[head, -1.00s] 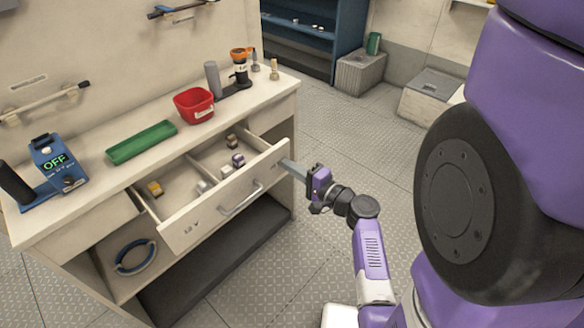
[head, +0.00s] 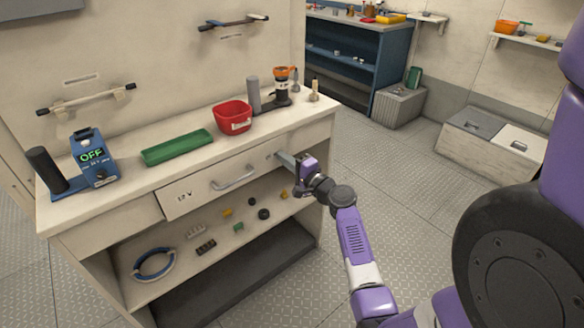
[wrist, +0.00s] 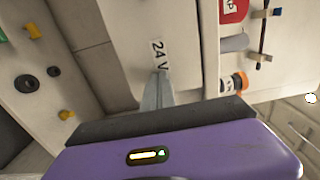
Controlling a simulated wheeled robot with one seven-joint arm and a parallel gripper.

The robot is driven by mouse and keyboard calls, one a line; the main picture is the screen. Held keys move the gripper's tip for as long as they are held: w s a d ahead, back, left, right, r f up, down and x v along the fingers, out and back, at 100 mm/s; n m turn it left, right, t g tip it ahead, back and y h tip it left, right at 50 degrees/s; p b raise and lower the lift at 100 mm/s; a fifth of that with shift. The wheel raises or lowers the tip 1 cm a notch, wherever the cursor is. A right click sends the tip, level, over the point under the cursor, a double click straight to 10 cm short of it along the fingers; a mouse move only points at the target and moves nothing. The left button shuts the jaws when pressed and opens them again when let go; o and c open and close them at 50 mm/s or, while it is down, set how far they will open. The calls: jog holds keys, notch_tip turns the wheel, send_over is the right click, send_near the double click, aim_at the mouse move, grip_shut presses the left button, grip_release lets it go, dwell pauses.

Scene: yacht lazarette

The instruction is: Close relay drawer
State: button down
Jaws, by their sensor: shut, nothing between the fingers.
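The relay drawer (head: 205,190) is in the bench front under the worktop. Its pale front has a grey bar handle (head: 233,178) and a "12 V" label at the left end. It sits almost or fully flush; I cannot tell whether a small gap is left. Its contents are hidden. My gripper (head: 284,159) is shut and empty, its fingertips against or very near the right part of the front. In the wrist view, the shut fingers (wrist: 158,84) point at the pale front beside a "24 V" label (wrist: 158,54).
On the worktop are a green tray (head: 178,147), a red bin (head: 233,117) and a blue device reading "OFF" (head: 93,157). The open shelf below holds a blue ring (head: 154,263) and several small parts.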

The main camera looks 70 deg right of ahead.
jog(key=shift+w+r, duration=0.2)
jog(key=shift+w, duration=0.1)
jog(key=v, duration=0.8)
jog(key=shift+s+f, duration=0.2)
jog(key=shift+d, duration=0.1)
